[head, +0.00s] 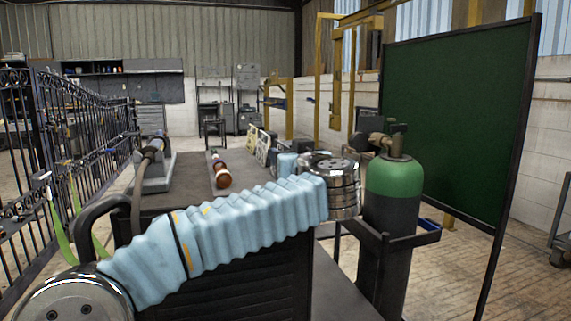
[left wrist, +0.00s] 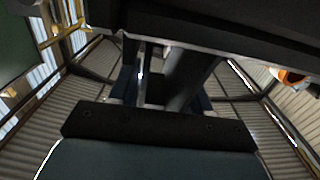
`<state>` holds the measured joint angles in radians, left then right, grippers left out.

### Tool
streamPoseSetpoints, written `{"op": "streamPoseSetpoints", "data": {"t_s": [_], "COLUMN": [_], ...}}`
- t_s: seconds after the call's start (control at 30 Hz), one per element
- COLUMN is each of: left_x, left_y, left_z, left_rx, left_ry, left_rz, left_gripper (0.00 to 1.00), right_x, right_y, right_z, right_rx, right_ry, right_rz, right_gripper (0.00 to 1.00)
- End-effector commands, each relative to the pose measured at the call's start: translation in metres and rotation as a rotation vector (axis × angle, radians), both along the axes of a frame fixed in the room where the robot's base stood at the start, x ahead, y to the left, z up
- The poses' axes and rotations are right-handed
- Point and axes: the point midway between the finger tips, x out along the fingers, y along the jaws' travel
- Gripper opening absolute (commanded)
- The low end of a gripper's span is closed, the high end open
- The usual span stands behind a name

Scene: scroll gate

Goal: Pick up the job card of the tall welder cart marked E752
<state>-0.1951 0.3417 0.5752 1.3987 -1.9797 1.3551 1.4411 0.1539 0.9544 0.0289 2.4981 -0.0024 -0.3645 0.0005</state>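A dark cart with a louvred side (head: 240,285) stands close in front of me, partly hidden by my left arm. A gas cylinder with a green top (head: 393,180) and a brass valve stands upright at its right. I can read no E752 marking and make out no job card. My left arm, in a light blue sleeve, reaches across the cart to the right; its gripper is hidden in the head view. In the left wrist view my left gripper (left wrist: 160,85) shows as dark parts below a broad dark slab (left wrist: 225,25). The finger gap is unclear. My right gripper is not seen.
A dark bench top (head: 180,195) carries a grey machine (head: 155,175), a wooden-handled tool (head: 220,172) and stencil-like plates (head: 262,148). A black iron gate (head: 70,140) runs along the left. A large green board (head: 455,110) stands at the right. Floor is open at lower right.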

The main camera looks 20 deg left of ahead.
Motion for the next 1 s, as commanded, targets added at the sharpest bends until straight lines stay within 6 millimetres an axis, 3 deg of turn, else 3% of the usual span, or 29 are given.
{"op": "streamPoseSetpoints", "data": {"t_s": [0.03, 0.2, 0.23, 0.63, 0.77, 1.0], "left_x": [0.0, 0.0, 0.0, 0.0, 0.0, -0.039], "left_y": [0.0, 0.0, 0.0, -0.001, -0.001, 0.01], "left_z": [0.0, 0.0, 0.0, 0.012, 0.034, 0.079], "left_rx": [0.0, 0.0, 0.0, -0.002, -0.003, -0.004], "left_ry": [0.0, 0.0, 0.0, -0.001, -0.002, -0.005], "left_rz": [0.0, 0.0, 0.0, 0.0, -0.001, -0.001], "left_gripper": [0.39, 0.13, 0.12, 0.12, 0.12, 0.12], "right_x": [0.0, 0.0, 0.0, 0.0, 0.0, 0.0], "right_y": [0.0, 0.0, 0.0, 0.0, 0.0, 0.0], "right_z": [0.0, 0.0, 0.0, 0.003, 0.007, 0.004], "right_rx": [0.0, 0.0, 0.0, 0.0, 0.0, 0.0], "right_ry": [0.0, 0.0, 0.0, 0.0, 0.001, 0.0], "right_rz": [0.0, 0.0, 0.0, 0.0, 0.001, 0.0], "right_gripper": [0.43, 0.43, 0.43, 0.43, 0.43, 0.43]}}
